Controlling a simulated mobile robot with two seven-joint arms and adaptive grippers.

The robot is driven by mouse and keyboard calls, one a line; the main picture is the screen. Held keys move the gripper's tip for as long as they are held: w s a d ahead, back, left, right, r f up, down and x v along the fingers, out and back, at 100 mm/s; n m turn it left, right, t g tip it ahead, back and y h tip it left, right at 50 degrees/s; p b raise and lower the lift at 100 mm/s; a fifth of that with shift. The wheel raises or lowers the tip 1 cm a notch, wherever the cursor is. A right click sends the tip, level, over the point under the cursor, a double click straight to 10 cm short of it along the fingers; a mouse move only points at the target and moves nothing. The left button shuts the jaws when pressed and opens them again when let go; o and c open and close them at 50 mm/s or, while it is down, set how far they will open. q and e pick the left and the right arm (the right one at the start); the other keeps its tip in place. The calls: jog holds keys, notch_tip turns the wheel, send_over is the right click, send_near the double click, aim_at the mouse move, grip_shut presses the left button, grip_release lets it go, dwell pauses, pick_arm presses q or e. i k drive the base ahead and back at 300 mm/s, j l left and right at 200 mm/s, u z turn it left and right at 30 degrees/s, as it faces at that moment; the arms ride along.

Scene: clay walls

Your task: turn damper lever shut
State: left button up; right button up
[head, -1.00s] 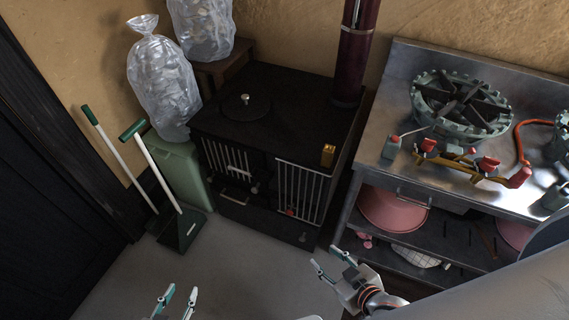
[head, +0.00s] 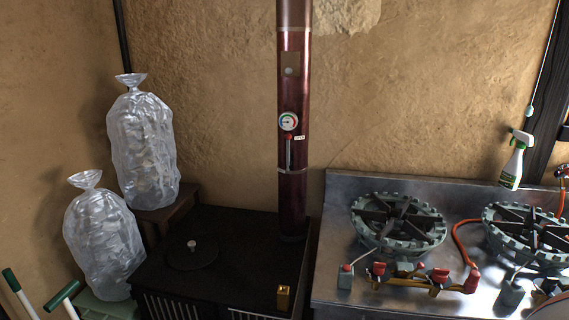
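The damper lever (head: 289,152) is a thin upright handle with a red tip on the dark red stove pipe (head: 293,205). It stands vertical, beside a small white "OPEN" label (head: 300,137). A round gauge (head: 288,121) sits just above it. The pipe rises from the back right of the black stove (head: 222,240). Neither of my grippers shows in the head view now.
Two clear filled bags stand left of the stove, one (head: 143,150) on a small wooden stand (head: 168,212), one (head: 103,243) lower. A metal counter (head: 340,282) with gas burners (head: 398,222) stands right. A small brass-coloured block (head: 284,297) sits on the stove's front right.

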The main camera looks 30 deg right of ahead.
aim_at(289, 162)
jog(key=z, duration=0.4)
jog(key=l+z, duration=0.1)
jog(key=z, duration=0.65)
jog(key=i+z, duration=0.1)
jog(key=z, duration=0.3)
jog(key=i+l+z, duration=0.15)
jog(key=i, duration=0.15)
